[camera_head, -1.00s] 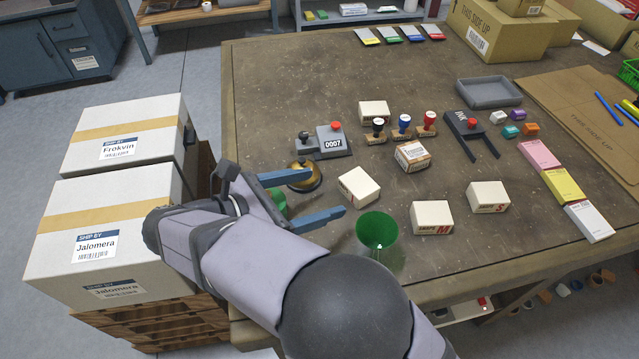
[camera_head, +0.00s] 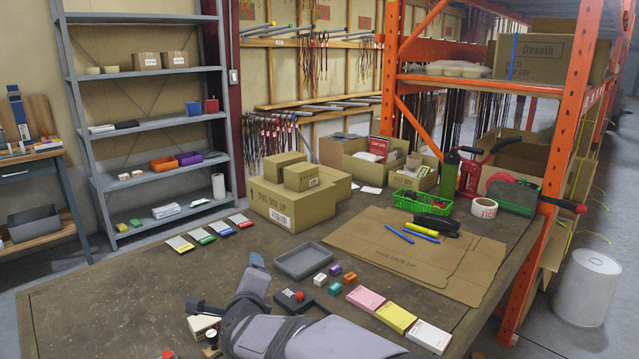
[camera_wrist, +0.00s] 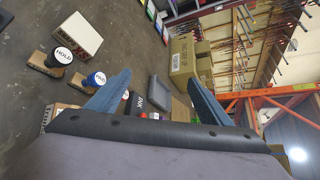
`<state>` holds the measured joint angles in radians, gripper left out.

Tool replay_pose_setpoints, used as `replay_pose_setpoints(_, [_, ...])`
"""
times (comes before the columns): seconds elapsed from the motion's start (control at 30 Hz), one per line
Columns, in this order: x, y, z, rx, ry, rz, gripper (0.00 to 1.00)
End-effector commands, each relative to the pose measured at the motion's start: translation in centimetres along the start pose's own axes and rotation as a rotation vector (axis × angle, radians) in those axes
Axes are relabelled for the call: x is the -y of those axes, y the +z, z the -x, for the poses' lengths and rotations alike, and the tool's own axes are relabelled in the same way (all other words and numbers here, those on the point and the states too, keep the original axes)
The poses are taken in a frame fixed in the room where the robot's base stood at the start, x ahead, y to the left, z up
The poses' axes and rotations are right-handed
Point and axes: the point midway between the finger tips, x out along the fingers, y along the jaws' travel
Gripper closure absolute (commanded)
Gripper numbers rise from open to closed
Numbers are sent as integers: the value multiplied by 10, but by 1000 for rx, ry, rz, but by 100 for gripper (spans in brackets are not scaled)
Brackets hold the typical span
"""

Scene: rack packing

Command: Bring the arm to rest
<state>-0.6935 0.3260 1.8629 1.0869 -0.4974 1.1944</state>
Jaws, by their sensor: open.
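My gripper is open, and nothing sits between its fingers in the wrist view (camera_wrist: 158,76). In the head view, my arm reaches in from the bottom edge over the near part of the worktable (camera_head: 110,300). One blue-grey finger points up beside the grey tray (camera_head: 303,261), apparently above the table. The wrist view looks past the fingers at a stamp marked HOLD (camera_wrist: 55,60), a second stamp with a blue top (camera_wrist: 92,80), a white box (camera_wrist: 77,36) and the tray (camera_wrist: 159,94). My arm hides part of the stamps and small boxes in the head view.
Pink, yellow and white pads (camera_head: 396,316) lie right of my arm. Flat cardboard (camera_head: 400,250) holds blue and yellow markers. Cartons (camera_head: 300,205) and a green basket (camera_head: 421,201) stand farther back. An orange rack post (camera_head: 540,240) rises at the table's right edge.

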Motion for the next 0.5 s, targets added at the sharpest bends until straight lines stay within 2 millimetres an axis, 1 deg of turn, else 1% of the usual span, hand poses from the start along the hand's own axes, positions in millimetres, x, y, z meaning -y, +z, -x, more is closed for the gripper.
replay_pose_setpoints(0.03, [16,-26,-2,-2,35,130,27])
replay_pose_setpoints(0.07, [20,-40,-2,4,66,218,27])
replay_pose_setpoints(0.1, [23,-60,0,10,110,336,27])
replay_pose_setpoints(0.17, [26,-93,6,16,185,512,27])
replay_pose_setpoints(0.2, [26,-118,13,20,243,625,27])
replay_pose_setpoints(0.23, [24,-137,20,24,290,710,27])
replay_pose_setpoints(0.27, [24,-156,28,28,337,790,27])
replay_pose_setpoints(0.3, [20,-180,40,36,401,886,27])
replay_pose_setpoints(0.37, [16,-213,58,49,493,1007,27])
replay_pose_setpoints(0.4, [13,-233,71,60,554,1079,27])
replay_pose_setpoints(0.47, [8,-262,93,78,646,1172,27])
replay_pose_setpoints(0.5, [4,-280,107,92,704,1225,27])
